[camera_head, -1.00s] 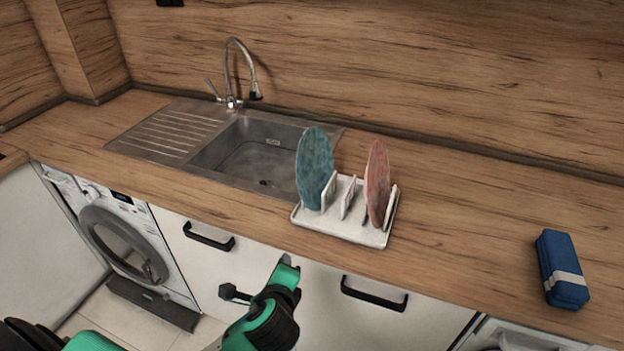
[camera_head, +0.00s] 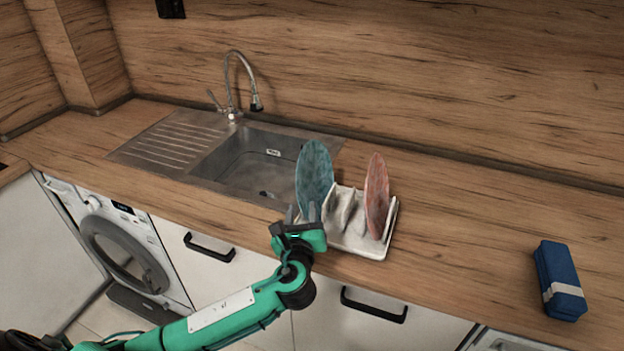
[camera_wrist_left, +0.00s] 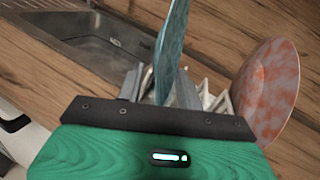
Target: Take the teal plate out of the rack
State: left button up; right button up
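The teal plate (camera_head: 315,172) stands upright on edge in the left part of the white rack (camera_head: 372,246). My left gripper (camera_head: 302,212) is at the rack's front left, by the plate's lower near edge. Its two fingers are apart. In the left wrist view the teal plate (camera_wrist_left: 173,40) shows edge-on in front of the gripper (camera_wrist_left: 160,88), its near edge between the fingers. I cannot tell whether either finger touches it. The plate's lower part is partly hidden by the gripper. My right gripper is in neither view.
A pink plate (camera_head: 376,195) stands in the rack's right part, with white dividers between the plates. The sink (camera_head: 240,165) and tap (camera_head: 230,90) are behind and left. A blue case (camera_head: 559,280) lies at the right. The counter between is clear.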

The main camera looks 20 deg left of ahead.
aim_at(302, 198)
pick_arm(q)
jog(key=shift+w+a+r, duration=0.1)
jog(key=shift+w+a, duration=0.15)
jog(key=shift+w, duration=0.3)
jog(key=p+x, duration=0.1)
jog(key=x, duration=0.3)
jog(key=shift+w+a+p, duration=0.15)
jog(key=shift+p, duration=0.15)
grip_shut()
